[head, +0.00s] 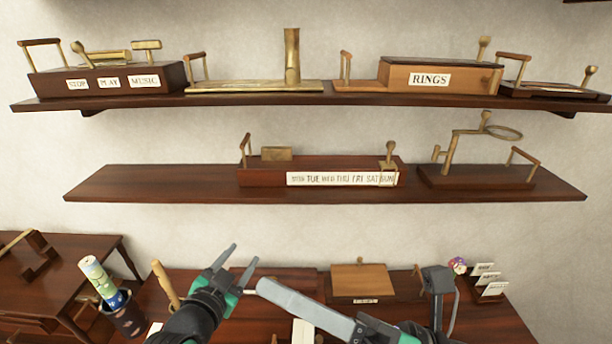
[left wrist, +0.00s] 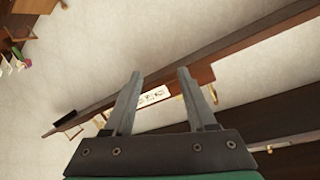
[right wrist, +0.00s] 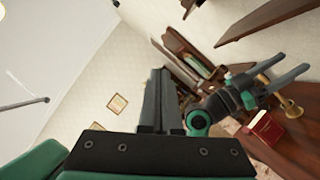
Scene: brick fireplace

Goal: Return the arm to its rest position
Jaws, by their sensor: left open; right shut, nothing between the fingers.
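My left gripper (head: 244,255) is open and empty in the lower middle of the head view. Its spread fingers show in the left wrist view (left wrist: 160,76), with a shelf behind them and nothing between. My right gripper (head: 264,287) reaches in from the lower right, lower than the left one, and points left. Its fingers are shut together with nothing between them, as the right wrist view shows (right wrist: 160,75). The open left gripper appears to its right there. Both arms are in front of the lower table, and their rear parts are cut off by the frame edge.
An upper shelf (head: 250,99) and a lower shelf (head: 150,184) hold wooden devices, including a RINGS box (head: 400,80) and a weekday slider (head: 262,175). Below, a cup with rolled papers (head: 125,318) and a wooden box (head: 360,280) stand near the arms. A red book (right wrist: 262,127) shows in the right wrist view.

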